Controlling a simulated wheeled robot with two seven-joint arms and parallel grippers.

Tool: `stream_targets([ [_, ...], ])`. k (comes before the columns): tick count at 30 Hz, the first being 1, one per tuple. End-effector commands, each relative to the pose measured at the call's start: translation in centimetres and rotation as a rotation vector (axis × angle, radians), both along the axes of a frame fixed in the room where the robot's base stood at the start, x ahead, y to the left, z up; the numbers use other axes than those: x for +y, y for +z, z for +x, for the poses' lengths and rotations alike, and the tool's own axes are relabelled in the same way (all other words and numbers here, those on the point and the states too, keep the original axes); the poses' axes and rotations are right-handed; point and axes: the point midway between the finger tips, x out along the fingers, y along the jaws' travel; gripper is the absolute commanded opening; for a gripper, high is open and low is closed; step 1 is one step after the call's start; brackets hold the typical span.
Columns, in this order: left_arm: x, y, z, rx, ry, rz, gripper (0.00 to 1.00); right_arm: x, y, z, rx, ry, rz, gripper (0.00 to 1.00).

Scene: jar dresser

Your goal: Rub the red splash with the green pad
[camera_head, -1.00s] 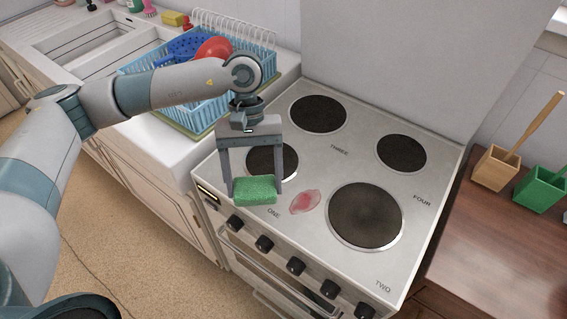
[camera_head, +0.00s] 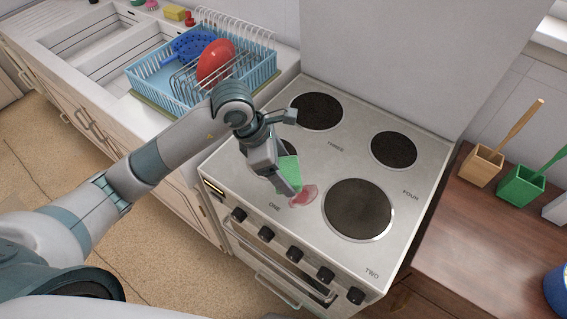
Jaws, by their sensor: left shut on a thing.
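The red splash (camera_head: 304,195) is a smeared patch on the white stove top (camera_head: 322,168), between the "ONE" and "TWO" burners. My left gripper (camera_head: 290,178) is shut on the green pad (camera_head: 291,171) just behind and left of the splash. The gripper is turned, so one finger hides part of the pad. The pad's lower end is at the splash's left edge; I cannot tell if it touches the stove. My right gripper is not in view.
The "TWO" burner (camera_head: 358,209) lies right of the splash, with knobs (camera_head: 293,254) along the stove front. A blue dish rack (camera_head: 167,88) with a red dish (camera_head: 215,62) stands at the left. A wooden box (camera_head: 481,166) and a green box (camera_head: 520,187) stand on the brown counter at the right.

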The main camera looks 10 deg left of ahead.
Motion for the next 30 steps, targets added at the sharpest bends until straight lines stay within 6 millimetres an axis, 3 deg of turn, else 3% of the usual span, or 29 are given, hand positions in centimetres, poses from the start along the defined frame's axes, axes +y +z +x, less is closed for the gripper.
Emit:
stream_targets([
  [17, 0.1, -0.2, 0.1, 0.001, 0.048, 0.000, 0.56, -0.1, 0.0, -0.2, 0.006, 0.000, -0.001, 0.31],
  [30, 0.1, -3.2, 0.0, 0.003, 0.048, 0.000, 0.56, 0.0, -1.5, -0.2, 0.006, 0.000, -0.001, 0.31],
])
